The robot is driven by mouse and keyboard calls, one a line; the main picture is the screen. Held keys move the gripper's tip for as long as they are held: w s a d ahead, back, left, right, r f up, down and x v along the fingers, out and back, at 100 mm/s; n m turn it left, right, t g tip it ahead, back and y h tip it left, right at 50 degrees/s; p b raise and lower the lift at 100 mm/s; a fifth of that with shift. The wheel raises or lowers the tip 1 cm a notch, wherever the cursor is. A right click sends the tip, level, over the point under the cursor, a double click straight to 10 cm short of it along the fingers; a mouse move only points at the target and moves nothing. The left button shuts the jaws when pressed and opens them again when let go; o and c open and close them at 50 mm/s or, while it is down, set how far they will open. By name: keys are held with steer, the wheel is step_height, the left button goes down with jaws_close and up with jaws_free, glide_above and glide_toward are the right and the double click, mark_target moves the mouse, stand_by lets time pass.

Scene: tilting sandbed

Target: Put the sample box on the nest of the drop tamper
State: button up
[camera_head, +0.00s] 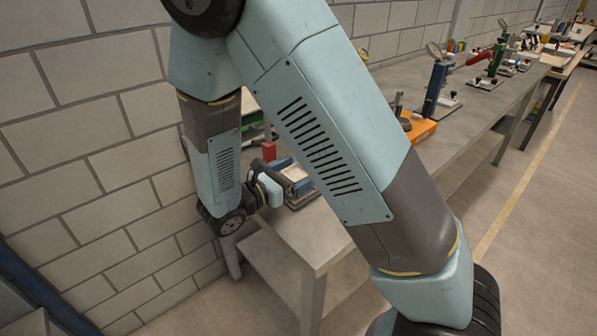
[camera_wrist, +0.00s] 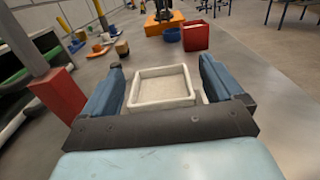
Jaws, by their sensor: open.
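The sample box is a shallow, cream, open-topped tray (camera_wrist: 160,86) in the middle of the wrist view. It also shows as a small pale patch in the head view (camera_head: 296,173). My gripper (camera_wrist: 165,80) is open, with one blue finger on each side of the box. I cannot tell whether either finger touches it. In the head view my gripper (camera_head: 290,183) is low over the near end of the bench, partly hidden by my arm. A dark device on an orange base (camera_head: 418,127) stands farther along the bench; I cannot tell whether it is the drop tamper.
A red block (camera_wrist: 58,93) on a post stands close left of my gripper. A red open box (camera_wrist: 195,37) and a blue bowl (camera_wrist: 172,35) lie ahead. A green-edged apparatus (camera_wrist: 25,65) is at the left. The bench (camera_head: 322,240) is clear at its near right corner.

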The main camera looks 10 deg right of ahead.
steer(key=v, duration=1.1)
steer(key=shift+d, duration=0.1)
steer(key=shift+d+r, duration=0.2)
steer(key=shift+d, duration=0.2)
steer(key=s+d+r+m+g+y, duration=0.1)
steer(key=d+r+m+g+y, duration=0.1)
steer(key=d+r+m+g, duration=0.3)
steer(key=s+d+r+m+g+y, duration=0.1)
steer(key=d+m+g+y, duration=0.1)
steer(key=d+m, duration=0.35)
steer(key=s+d+r+m+g+y, duration=0.1)
steer(key=d+r+m+g+y, duration=0.15)
steer(key=d, duration=0.45)
steer(key=s+d+r+m+t+y, duration=0.2)
steer(key=s+d+r+m+y, duration=0.1)
steer(key=r+m, duration=0.3)
steer(key=s+d+r+m+t+y, duration=0.3)
steer(key=s+d+r+m+y, duration=0.1)
steer(key=r+m+y, duration=0.1)
steer(key=shift+s+d+r+m, duration=0.25)
steer(key=shift+r+m, duration=0.1)
steer(key=shift+m, duration=0.05)
